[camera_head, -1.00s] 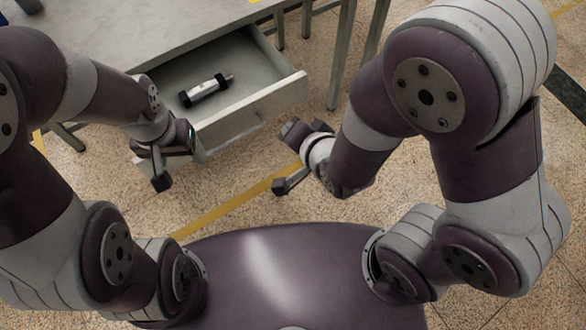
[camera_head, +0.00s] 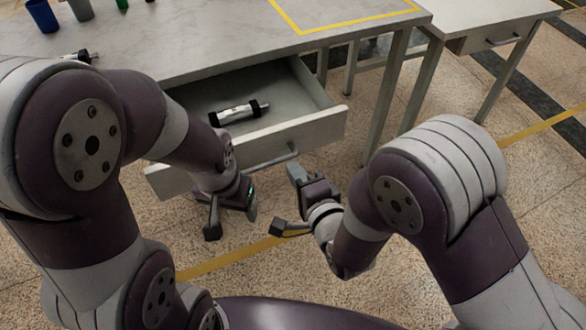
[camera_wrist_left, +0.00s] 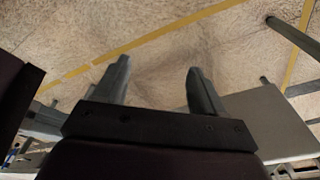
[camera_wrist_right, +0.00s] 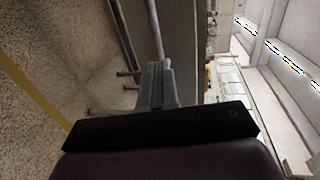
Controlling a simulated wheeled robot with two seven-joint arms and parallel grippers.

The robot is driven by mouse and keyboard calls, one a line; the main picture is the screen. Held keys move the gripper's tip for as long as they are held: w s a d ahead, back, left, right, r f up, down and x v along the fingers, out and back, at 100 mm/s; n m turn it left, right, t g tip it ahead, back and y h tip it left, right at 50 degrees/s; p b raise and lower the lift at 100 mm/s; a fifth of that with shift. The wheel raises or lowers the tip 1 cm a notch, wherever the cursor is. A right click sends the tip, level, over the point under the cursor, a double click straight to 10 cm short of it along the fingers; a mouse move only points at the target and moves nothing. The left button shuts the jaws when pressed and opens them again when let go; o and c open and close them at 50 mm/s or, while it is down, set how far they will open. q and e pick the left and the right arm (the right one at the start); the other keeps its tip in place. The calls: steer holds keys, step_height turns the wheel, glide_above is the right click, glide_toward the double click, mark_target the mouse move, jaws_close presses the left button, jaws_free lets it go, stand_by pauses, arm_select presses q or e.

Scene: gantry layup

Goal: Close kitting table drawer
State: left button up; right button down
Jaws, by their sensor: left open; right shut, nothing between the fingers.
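The kitting table drawer (camera_head: 318,127) stands open under the grey table (camera_head: 215,48), its pale front panel facing me. Its bar handle (camera_head: 272,161) is on the front panel. A white cylinder with black end caps (camera_head: 238,112) lies inside the drawer. My right gripper (camera_head: 296,174) is shut and empty, just in front of the handle's right end; I cannot tell if it touches. Its closed fingers show in the right wrist view (camera_wrist_right: 157,85). My left gripper (camera_head: 231,212) is open and empty, in front of the drawer's left half. Its spread fingers show in the left wrist view (camera_wrist_left: 155,85). My left arm hides part of the drawer.
Cups (camera_head: 43,15) and another black-ended part (camera_head: 80,56) are on the table at the far left. A yellow-taped area (camera_head: 345,22) marks the tabletop. A second table (camera_head: 487,22) with a closed drawer stands at the right. Open floor lies in front of the drawer.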

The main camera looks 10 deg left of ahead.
arm_select(q)
steer(key=shift+f, duration=0.15)
arm_select(e)
steer(key=shift+x, duration=1.05)
steer(key=shift+w, duration=0.1)
